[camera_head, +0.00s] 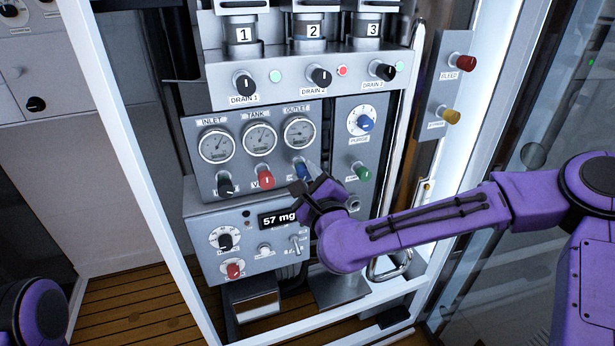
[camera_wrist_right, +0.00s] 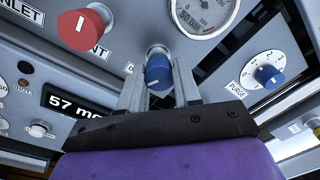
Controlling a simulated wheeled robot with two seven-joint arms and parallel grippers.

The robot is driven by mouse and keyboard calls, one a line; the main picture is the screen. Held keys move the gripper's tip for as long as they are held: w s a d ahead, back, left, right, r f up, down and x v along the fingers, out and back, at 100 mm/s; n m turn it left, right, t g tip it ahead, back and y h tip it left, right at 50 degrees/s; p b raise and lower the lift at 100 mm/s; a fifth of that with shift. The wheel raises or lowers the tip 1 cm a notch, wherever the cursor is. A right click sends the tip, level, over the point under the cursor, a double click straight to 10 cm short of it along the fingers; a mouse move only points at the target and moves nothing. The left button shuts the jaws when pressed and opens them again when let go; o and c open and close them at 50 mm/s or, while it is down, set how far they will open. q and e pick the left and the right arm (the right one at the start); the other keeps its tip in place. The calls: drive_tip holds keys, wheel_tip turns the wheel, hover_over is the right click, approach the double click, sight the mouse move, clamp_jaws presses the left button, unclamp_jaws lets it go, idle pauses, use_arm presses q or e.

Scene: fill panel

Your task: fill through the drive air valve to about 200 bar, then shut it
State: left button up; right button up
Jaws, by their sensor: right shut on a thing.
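My right gripper (camera_head: 306,176) is at the panel, shut on the blue knob (camera_head: 300,169) below the OUTLET gauge (camera_head: 299,131). In the right wrist view the blue knob (camera_wrist_right: 158,72) sits between the two fingers, its white pointer line showing. The knob's label is hidden, and I cannot read which valve is the drive air valve. The TANK gauge (camera_head: 259,139) and INLET gauge (camera_head: 214,146) are to the left; their readings are too small to tell. My left gripper is out of view.
A red vent knob (camera_head: 264,176), a black knob (camera_head: 225,186) and a green knob (camera_head: 360,171) flank the blue one. The blue PURGE dial (camera_head: 363,122) is at upper right. A display (camera_head: 280,219) reads 57. A vertical rail (camera_head: 404,130) stands right of the panel.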

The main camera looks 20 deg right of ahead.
drive_tip(key=shift+n, duration=0.5)
drive_tip(key=o, duration=1.1)
drive_tip(key=shift+c, duration=0.2)
